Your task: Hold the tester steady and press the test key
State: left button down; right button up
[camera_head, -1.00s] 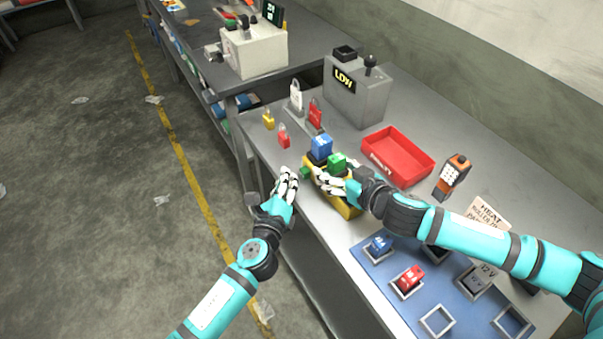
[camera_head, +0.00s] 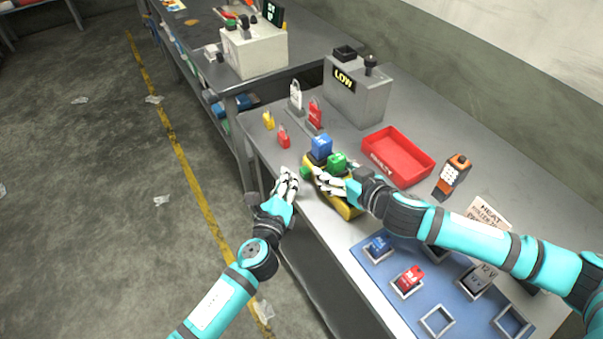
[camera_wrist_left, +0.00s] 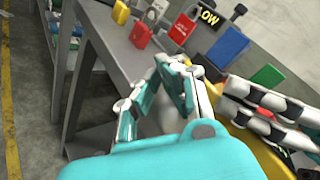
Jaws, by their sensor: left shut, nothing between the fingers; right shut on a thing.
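The yellow tester (camera_head: 346,207) lies near the table's front edge, with a blue block (camera_head: 321,147) and a green block (camera_head: 337,161) on it. A small green part (camera_head: 304,171), possibly the test key, shows at its left end. My right gripper (camera_head: 322,180) is shut on the tester and hides much of its middle. My left gripper (camera_head: 287,176) is shut and empty, just left of the tester, apart from the green part. In the left wrist view its fingers (camera_wrist_left: 172,82) point up, beside the right gripper's fingers (camera_wrist_left: 265,110) and the tester's yellow side (camera_wrist_left: 240,134).
A grey box (camera_head: 357,92) reading "LOW" stands behind the tester. A red tray (camera_head: 427,172) is to the right, with an orange and grey device (camera_head: 452,176) beyond it. A blue mat (camera_head: 382,283) with framed slots lies in front. Padlocks (camera_head: 284,136) stand at the left.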

pick_arm(q)
jog(key=shift+w+d, duration=0.1)
jog(key=shift+d, duration=0.05)
jog(key=shift+w+d, duration=0.15)
jog(key=shift+d, duration=0.05)
jog(key=shift+w+d, duration=0.2)
jog(key=shift+d, duration=0.25)
pick_arm(e)
jog(key=shift+s, duration=0.1)
dwell(0.6)
pick_arm(q)
jog(key=shift+s+a, duration=0.1)
jog(key=shift+a, duration=0.05)
jog(key=shift+s+a, duration=0.35)
jog(key=shift+a, duration=0.3)
jog(key=shift+s+a, duration=0.4)
jog(key=shift+a, duration=0.35)
jog(key=shift+s+a, duration=0.45)
jog(key=shift+a, duration=0.25)
jog(key=shift+s+a, duration=0.4)
jog(key=shift+a, duration=0.35)
